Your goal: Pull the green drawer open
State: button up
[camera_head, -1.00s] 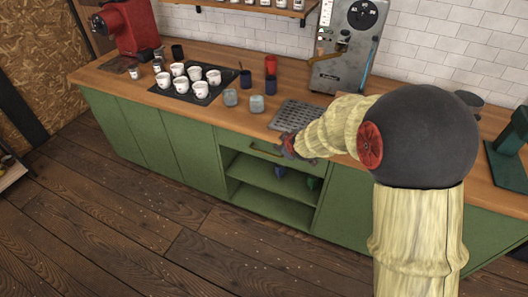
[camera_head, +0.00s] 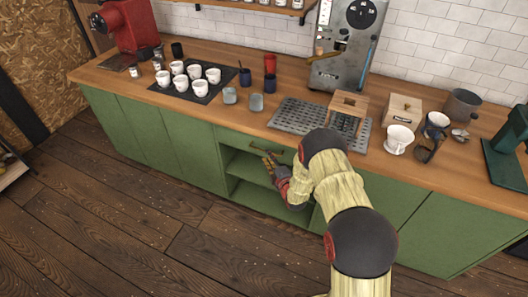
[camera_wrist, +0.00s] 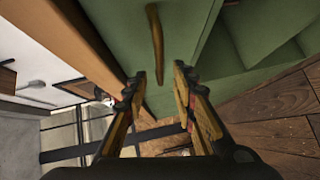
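The green drawer (camera_head: 236,140) is at the top of the open-shelf section in the green counter front. It looks shut, flush with the front. Its brass bar handle (camera_head: 257,147) shows in the head view, and also in the wrist view (camera_wrist: 155,42), on the green face beyond my fingertips. My gripper (camera_head: 269,160) is in front of the drawer, close to the handle. In the wrist view my gripper (camera_wrist: 159,76) is open and empty, with the handle ahead between the lines of the fingers, apart from them. My arm hides the drawer's right part.
Open shelves (camera_head: 248,168) lie below the drawer. The wooden countertop (camera_head: 215,118) overhangs above, holding white cups (camera_head: 196,72), a drip grate (camera_head: 290,117), a wooden stand (camera_head: 348,102) and an espresso machine (camera_head: 343,50). The floor (camera_head: 130,220) in front is clear.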

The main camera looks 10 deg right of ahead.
jog(key=b+x, duration=0.1)
jog(key=x, duration=0.5)
jog(key=shift+c, duration=1.2)
jog(key=c, duration=0.4)
jog(key=shift+s+f, duration=0.1)
grip_shut()
